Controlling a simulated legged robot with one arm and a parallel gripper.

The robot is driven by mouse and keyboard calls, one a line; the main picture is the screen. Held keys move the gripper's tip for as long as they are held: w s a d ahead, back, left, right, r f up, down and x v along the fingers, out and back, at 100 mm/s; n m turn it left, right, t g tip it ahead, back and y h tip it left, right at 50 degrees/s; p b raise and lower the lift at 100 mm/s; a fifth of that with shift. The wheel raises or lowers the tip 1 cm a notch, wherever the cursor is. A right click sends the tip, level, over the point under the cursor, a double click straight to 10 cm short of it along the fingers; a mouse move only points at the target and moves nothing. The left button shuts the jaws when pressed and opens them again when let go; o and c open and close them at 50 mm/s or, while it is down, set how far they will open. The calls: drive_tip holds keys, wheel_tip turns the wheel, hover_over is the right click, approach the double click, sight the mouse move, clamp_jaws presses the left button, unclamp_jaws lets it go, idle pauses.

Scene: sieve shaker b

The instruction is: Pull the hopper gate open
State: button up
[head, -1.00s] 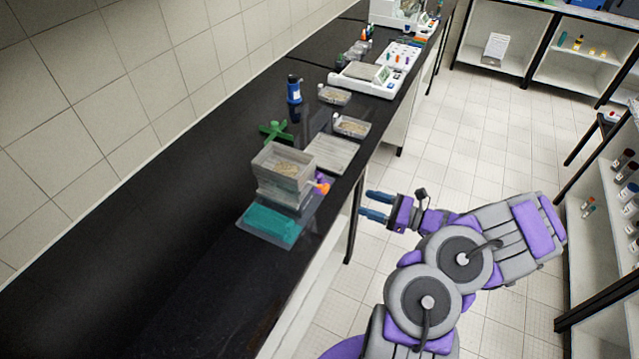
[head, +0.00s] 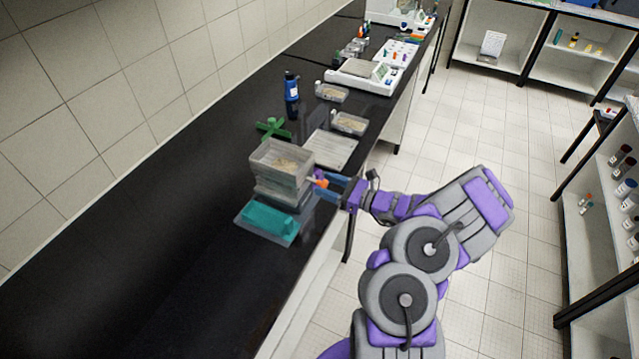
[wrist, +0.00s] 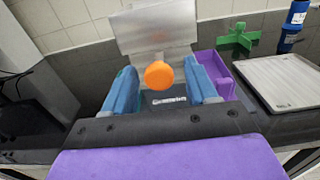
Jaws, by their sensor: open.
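The hopper (head: 283,160) is a grey, open-topped box holding tan grains, on top of the sieve shaker stack at the bench's front edge. An orange knob (head: 321,183) sticks out from the stack's right side; I take it as the gate's handle. In the wrist view the orange knob (wrist: 158,74) sits between the two blue fingers, with a gap on each side. My gripper (head: 329,188) is open around the knob at bench height; it also fills the lower wrist view (wrist: 162,90). The gate plate itself is hidden.
A teal block (head: 270,219) lies at the stack's front. A purple tray (wrist: 212,75) and a flat grey plate (head: 331,149) are close by on the right. A green cross-shaped piece (head: 273,128) and blue bottle (head: 291,87) stand behind. The floor aisle is clear.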

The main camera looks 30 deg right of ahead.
sight(320, 182)
drive_tip(key=shift+x, duration=1.55)
clamp_jaws()
